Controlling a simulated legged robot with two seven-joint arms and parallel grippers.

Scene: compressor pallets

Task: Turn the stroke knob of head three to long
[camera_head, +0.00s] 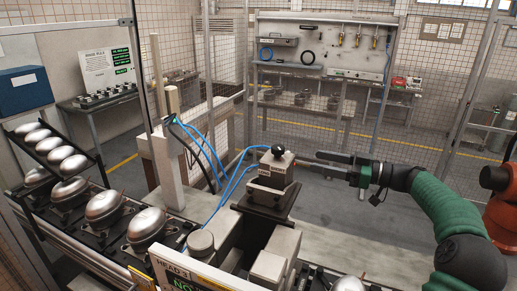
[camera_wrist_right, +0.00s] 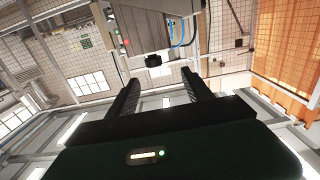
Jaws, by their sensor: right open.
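The black round stroke knob (camera_head: 278,150) sits on top of a beige head unit (camera_head: 271,178) in the middle of the head view. A sign reading HEAD 3 (camera_head: 180,272) stands at the bottom, nearer to me. My right gripper (camera_head: 310,161) comes in from the right, its two fingers pointing left toward the knob, open and empty. In the right wrist view the knob (camera_wrist_right: 153,60) shows just beyond the fingertips, between their lines, apart from both. The knob's setting cannot be read. My left gripper is not in view.
Blue hoses (camera_head: 205,147) run to the head unit from the left, beside a beige post (camera_head: 166,130). Several silver compressor domes (camera_head: 143,225) stand on the conveyor at left. A mesh fence and workbench (camera_head: 310,103) lie behind. An orange machine part (camera_head: 495,180) is at the far right.

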